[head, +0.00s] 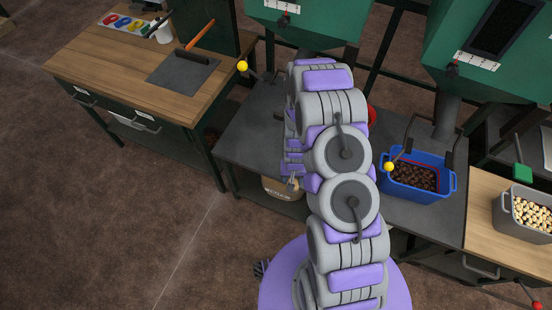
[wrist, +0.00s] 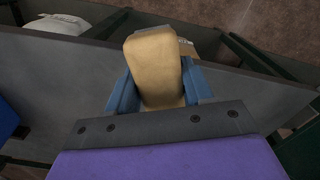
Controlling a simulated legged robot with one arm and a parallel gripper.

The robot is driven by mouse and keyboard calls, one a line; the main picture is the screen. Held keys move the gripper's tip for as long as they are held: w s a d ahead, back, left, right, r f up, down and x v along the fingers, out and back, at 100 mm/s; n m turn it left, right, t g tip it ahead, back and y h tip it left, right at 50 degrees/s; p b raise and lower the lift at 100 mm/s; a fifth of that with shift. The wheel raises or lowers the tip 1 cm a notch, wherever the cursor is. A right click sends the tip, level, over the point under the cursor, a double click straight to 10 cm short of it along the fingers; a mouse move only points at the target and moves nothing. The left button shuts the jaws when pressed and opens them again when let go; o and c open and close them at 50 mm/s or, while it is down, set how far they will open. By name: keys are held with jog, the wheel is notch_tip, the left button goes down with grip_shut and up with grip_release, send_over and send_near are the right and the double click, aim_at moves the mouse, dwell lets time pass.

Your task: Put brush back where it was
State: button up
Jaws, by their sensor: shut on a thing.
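My gripper (wrist: 157,90) has blue fingers and is shut on a tan, smooth, rounded block (wrist: 153,58). I take this block to be the brush, seen from its wooden side; no bristles show. It is held above the dark grey tabletop (wrist: 60,85), close to its far edge in the wrist view. In the head view my arm covers the middle of the scene, and I cannot make out the brush there.
A wooden workbench (head: 85,57) at the left bears a dark mat (head: 176,74) and an orange-handled tool (head: 200,34). Right of my arm, a blue crate (head: 407,198) holds dark pieces and a grey bin (head: 514,222) holds pale ones. Green hoppers (head: 310,20) hang above.

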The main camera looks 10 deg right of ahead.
jog(key=shift+d+f, duration=0.2)
jog(key=shift+f, duration=0.15)
jog(key=w+a, duration=0.1)
jog(key=w, duration=0.1)
jog(key=w+a+b, duration=0.1)
jog(key=w, duration=0.2)
jog(key=w+a, duration=0.1)
jog(key=w, duration=0.2)
jog(key=shift+a+f+b, duration=0.3)
jog(key=shift+f+b, duration=0.1)
jog(key=b, duration=0.2)
send_over(278, 158)
jog(key=shift+s+d+f, duration=0.3)
jog(key=shift+s, duration=0.05)
jog(key=shift+w+a, duration=0.15)
jog(key=shift+w, duration=0.1)
jog(key=shift+w+a, duration=0.15)
jog(key=shift+a, duration=0.2)
jog(key=shift+a+f, duration=0.15)
jog(key=shift+a, duration=0.2)
notch_tip(278, 158, down, 3)
jog(key=shift+f+b, duration=0.1)
jog(key=shift+b, duration=0.5)
jog(key=shift+d, duration=0.6)
